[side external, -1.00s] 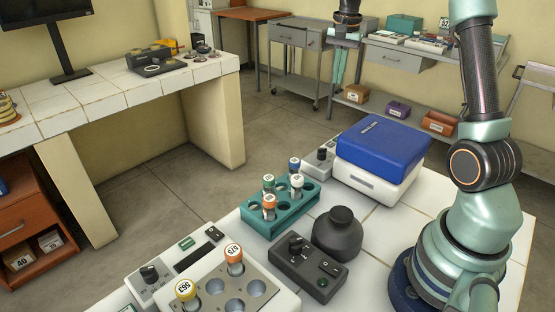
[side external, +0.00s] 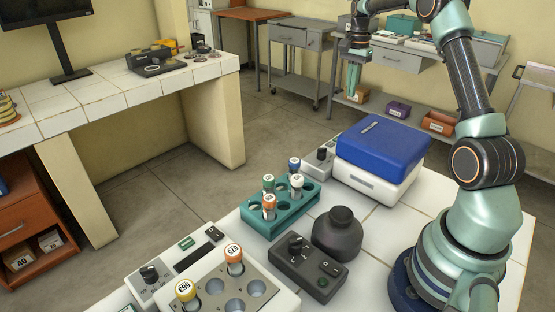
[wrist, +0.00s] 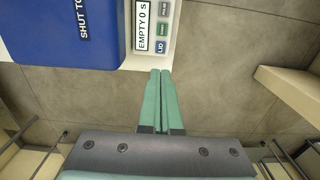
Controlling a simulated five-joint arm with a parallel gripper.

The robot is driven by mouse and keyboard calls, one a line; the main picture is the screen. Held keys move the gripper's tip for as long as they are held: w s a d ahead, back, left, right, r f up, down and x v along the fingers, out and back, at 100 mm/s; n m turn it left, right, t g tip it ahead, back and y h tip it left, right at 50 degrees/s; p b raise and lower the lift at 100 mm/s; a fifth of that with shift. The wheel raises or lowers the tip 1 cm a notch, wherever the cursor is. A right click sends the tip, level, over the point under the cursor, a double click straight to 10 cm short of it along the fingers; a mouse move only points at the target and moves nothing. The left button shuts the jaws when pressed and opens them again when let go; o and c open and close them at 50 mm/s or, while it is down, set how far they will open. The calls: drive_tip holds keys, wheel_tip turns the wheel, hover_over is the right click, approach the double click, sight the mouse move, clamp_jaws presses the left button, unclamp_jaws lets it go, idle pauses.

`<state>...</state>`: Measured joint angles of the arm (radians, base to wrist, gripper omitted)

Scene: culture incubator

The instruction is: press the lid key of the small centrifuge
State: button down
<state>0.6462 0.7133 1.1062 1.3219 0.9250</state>
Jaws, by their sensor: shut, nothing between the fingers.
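The small centrifuge has a blue lid (side external: 383,140), closed, on a white body (side external: 372,187), with a grey control panel (side external: 319,160) at its left. In the wrist view, the panel shows a display (wrist: 142,25) reading "EMPTY 0 S" and a column of keys. The blue lid key (wrist: 160,47), marked LID, is lowest, under a green key (wrist: 162,29). My gripper (wrist: 160,71) is shut and empty, its green fingertips just below the lid key in the wrist picture.
A teal tube rack (side external: 282,212) with several capped tubes, a dark rounded device (side external: 338,236) and a black control box (side external: 308,268) stand near the centrifuge. A white block device (side external: 215,285) is at front left. Open floor lies behind the bench.

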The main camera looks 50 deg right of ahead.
wheel_tip(320, 180, down, 13)
drive_tip(key=shift+f, duration=0.1)
idle(0.3)
drive_tip(key=shift+s+f, duration=0.1)
drive_tip(key=shift+f, duration=0.85)
wheel_tip(320, 180, up, 15)
drive_tip(key=shift+w+d, duration=0.15)
drive_tip(key=shift+w, duration=0.1)
drive_tip(key=shift+r, duration=0.1)
idle(0.4)
